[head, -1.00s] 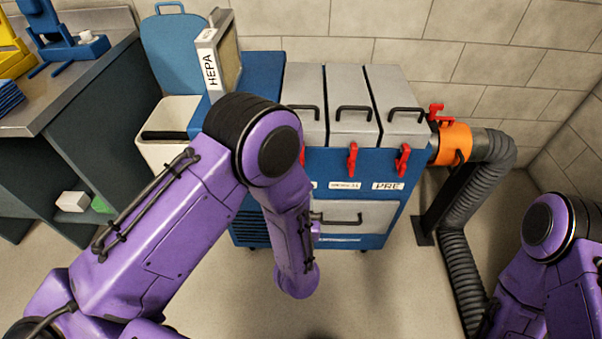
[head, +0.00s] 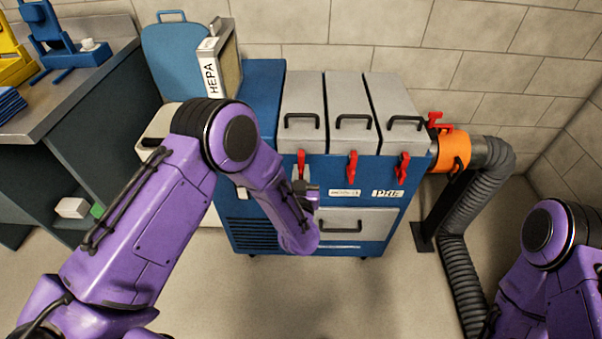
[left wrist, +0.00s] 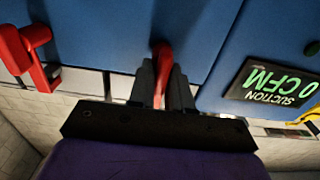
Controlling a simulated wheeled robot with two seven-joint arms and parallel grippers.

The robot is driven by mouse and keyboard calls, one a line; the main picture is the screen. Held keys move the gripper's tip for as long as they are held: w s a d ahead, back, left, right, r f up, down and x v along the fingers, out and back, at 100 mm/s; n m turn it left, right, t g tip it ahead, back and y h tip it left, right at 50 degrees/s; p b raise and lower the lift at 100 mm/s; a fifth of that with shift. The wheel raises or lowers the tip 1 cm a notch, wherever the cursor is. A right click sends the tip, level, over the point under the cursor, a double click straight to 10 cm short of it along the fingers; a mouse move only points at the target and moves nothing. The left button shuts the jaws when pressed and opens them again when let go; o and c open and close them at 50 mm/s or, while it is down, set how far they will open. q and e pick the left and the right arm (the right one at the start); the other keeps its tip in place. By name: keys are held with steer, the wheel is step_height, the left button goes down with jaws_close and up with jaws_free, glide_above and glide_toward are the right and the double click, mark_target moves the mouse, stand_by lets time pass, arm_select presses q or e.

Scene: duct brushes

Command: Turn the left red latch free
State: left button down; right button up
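The left red latch (head: 301,160) hangs on the front of the blue machine, below the leftmost grey lid. In the left wrist view this red latch (left wrist: 162,62) lies between the two dark fingers of my left gripper (left wrist: 163,80). The fingers are close on both sides of it; whether they press on it I cannot tell. In the head view my left gripper (head: 306,190) is at the machine front just below the latch, partly hidden by my forearm. The middle latch (head: 352,166) and right latch (head: 402,167) also hang down. My right gripper is out of view.
The blue machine has three grey lids with black handles and a drawer (head: 355,226) below. An orange collar (head: 454,151) joins a grey hose (head: 468,215) at right. A HEPA filter (head: 218,65) stands at left. A workbench (head: 75,85) is far left. The floor in front is clear.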

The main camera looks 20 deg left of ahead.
arm_select(q)
steer(key=shift+n, duration=0.3)
steer(key=n, duration=0.4)
steer(key=shift+s+a+f+n+b, duration=0.1)
steer(key=shift+a+f+n+b, duration=0.1)
steer(key=shift+a+n+b, duration=0.15)
steer(key=shift+s+a+f+n+b, duration=0.2)
steer(key=shift+n+b, duration=0.45)
steer(key=shift+n, duration=1.45)
steer(key=shift+w+a+f+n+b, duration=0.2)
steer(key=shift+n+b, duration=0.45)
steer(key=shift+n, duration=1.4)
steer(key=shift+s+d+f+n+b, duration=0.25)
steer(key=shift+n+b, duration=0.4)
steer(key=shift+n, duration=1.45)
steer(key=shift+w+a, duration=0.1)
steer(key=shift+a, duration=0.1)
steer(key=c, duration=1.2)
jaws_free()
steer(key=shift+o, duration=0.2)
